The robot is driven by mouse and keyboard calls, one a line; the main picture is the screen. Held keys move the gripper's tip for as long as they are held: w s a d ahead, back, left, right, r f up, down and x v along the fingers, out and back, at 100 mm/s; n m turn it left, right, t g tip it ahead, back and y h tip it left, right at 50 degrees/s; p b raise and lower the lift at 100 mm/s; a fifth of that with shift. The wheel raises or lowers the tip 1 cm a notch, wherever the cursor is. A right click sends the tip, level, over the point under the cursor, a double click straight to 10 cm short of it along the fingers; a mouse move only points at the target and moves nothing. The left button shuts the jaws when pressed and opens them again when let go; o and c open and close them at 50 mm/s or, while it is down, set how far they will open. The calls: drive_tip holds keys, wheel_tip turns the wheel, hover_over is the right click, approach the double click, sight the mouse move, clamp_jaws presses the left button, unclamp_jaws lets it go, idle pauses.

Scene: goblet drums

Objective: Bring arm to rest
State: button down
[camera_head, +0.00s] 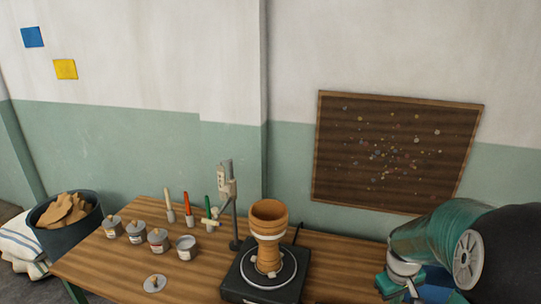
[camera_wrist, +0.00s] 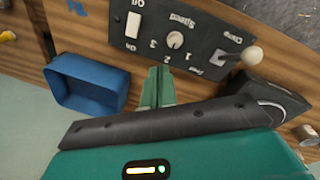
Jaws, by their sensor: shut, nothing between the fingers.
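My arm (camera_head: 435,245) is at the lower right in the head view, bent over the right part of the wooden bench (camera_head: 340,265). My gripper (camera_wrist: 159,75) shows in the wrist view as two green fingers, shut and empty. Its tips are in front of the lower edge of a dark control panel (camera_wrist: 190,35); I cannot tell whether they touch it. The panel has a white switch (camera_wrist: 133,24), a Speed knob (camera_wrist: 174,40) and a lever with a pale ball (camera_wrist: 251,56). A goblet drum (camera_head: 268,225) stands upright on a black turntable unit (camera_head: 245,289), apart from my arm.
A blue open bin (camera_wrist: 88,85) lies left of my fingers. A clamp stand (camera_head: 234,215) rises beside the drum. Several grey pots (camera_head: 158,240), a loose lid (camera_head: 154,283) and upright tools (camera_head: 187,208) occupy the bench's left. A pinboard (camera_head: 395,150) hangs behind.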

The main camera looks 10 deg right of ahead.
drive_tip(key=a+r+t, duration=0.2)
drive_tip(key=a+r, duration=1)
drive_tip(key=a, duration=0.3)
drive_tip(key=s+a+r+t+y, duration=0.1)
drive_tip(key=s+a+r, duration=0.2)
drive_tip(key=a, duration=0.3)
drive_tip(key=s+a+r+t, duration=0.2)
drive_tip(key=s+a+r, duration=0.1)
drive_tip(key=a, duration=0.3)
drive_tip(key=shift+s+a+y, duration=0.2)
drive_tip(key=shift+s+y, duration=0.2)
drive_tip(key=shift+s, duration=0.2)
